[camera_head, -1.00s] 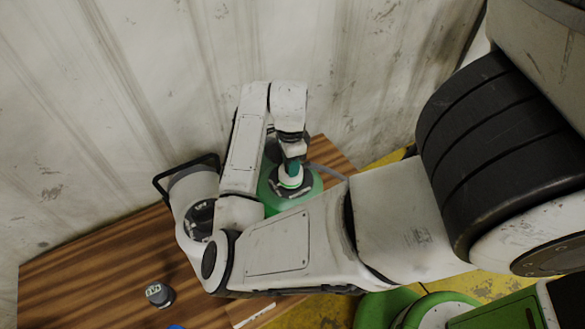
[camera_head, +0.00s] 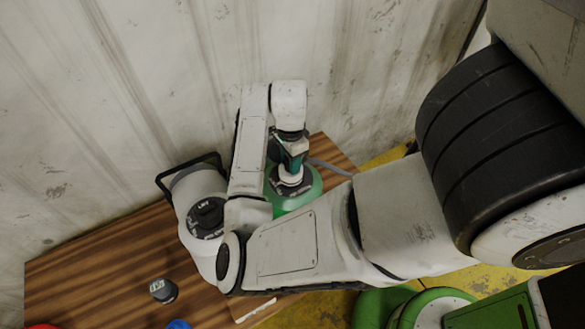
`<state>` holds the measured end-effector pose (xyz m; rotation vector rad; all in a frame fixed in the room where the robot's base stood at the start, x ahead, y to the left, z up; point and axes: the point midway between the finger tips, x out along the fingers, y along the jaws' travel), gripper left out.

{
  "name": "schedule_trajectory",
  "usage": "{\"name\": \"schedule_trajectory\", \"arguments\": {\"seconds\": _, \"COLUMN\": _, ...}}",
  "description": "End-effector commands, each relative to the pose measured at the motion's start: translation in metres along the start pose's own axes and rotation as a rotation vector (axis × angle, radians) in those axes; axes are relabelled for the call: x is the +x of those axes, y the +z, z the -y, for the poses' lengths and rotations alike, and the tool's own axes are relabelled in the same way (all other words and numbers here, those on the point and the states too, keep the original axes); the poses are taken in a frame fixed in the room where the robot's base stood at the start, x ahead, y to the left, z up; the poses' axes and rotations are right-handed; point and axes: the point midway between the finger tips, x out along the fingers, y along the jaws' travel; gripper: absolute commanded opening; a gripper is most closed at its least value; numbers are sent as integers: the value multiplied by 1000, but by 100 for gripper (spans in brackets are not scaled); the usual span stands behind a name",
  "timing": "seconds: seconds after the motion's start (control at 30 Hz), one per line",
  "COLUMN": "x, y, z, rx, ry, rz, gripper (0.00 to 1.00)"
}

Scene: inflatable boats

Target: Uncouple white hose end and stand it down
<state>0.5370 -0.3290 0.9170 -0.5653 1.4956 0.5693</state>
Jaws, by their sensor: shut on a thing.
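The white hose end (camera_head: 290,178) sits at the dark top of a green dome-shaped body (camera_head: 309,194) on the wooden bench. My gripper (camera_head: 291,166) points down from above and is shut on the white hose end. The teal part above the hose end is seen at a slant. A grey hose (camera_head: 330,167) shows to the right of the dome. My own arm hides the dome's left and front, and I cannot tell whether the hose end is coupled or loose.
The wooden bench (camera_head: 110,262) is mostly clear at left. On it are a small dark grey cap (camera_head: 163,290), a blue thing (camera_head: 178,325) and a red thing (camera_head: 42,326) at the bottom edge. A stained pale wall (camera_head: 110,100) stands close behind. Green-and-white items (camera_head: 445,304) lie at lower right.

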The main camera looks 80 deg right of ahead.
Motion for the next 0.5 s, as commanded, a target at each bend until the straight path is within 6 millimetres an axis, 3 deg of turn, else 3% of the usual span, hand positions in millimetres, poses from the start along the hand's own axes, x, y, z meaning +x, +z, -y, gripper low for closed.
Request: {"name": "schedule_trajectory", "arguments": {"seconds": 0.5, "x": -9, "y": 0, "z": 0, "rx": 1, "ry": -1, "rz": -1, "gripper": 0}}
